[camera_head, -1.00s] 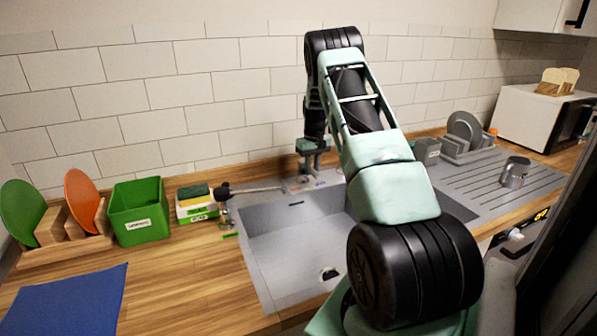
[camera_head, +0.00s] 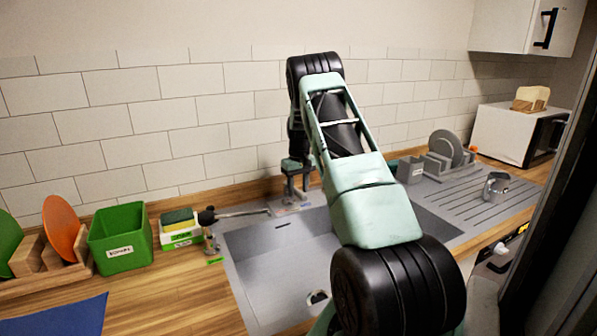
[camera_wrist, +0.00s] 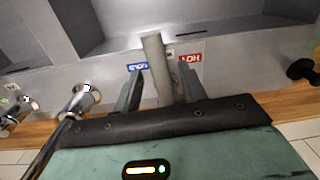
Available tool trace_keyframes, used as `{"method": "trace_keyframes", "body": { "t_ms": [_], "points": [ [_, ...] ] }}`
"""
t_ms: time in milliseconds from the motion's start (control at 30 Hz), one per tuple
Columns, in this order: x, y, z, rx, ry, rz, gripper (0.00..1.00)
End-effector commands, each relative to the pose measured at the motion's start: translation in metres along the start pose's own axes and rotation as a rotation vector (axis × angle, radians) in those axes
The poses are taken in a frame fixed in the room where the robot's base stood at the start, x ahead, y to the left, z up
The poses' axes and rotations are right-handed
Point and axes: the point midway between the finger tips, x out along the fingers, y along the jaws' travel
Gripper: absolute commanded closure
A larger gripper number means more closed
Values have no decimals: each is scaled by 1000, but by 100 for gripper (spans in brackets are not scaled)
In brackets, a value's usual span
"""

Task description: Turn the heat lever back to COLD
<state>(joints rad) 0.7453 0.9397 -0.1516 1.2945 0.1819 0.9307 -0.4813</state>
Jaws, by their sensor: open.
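In the wrist view the grey heat lever (camera_wrist: 154,58) is a post standing between the two fingers of my open gripper (camera_wrist: 158,88), with visible gaps on both sides. A blue COLD label (camera_wrist: 138,66) lies just left of the lever and a red HOT label (camera_wrist: 191,58) lies to its right. The labels appear upside down. The lever's lower end is hidden behind the gripper body. In the head view my gripper (camera_head: 295,190) points down at the back rim of the sink, and the lever cannot be made out there.
The sink basin (camera_head: 275,255) lies in front of my gripper. A chrome spout (camera_wrist: 70,115) is left of it in the wrist view. A green bin (camera_head: 121,240) and a sponge holder (camera_head: 180,236) stand to the left. A metal cup (camera_head: 496,185) stands on the drainboard at right.

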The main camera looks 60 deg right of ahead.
Motion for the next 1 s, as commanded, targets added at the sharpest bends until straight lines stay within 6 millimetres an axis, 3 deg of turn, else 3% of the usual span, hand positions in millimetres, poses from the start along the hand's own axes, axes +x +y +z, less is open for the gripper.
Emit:
{"method": "trace_keyframes", "body": {
  "t_ms": [167, 600, 800, 1000],
  "points": [
    [-28, 0, -1, 0, 6, 2, 58],
    [-130, 1, -1, 0, 5, 2, 58],
    [-159, 1, 0, 0, 3, 2, 58],
    [-169, 0, 0, 0, 1, 1, 58]
  ]
}}
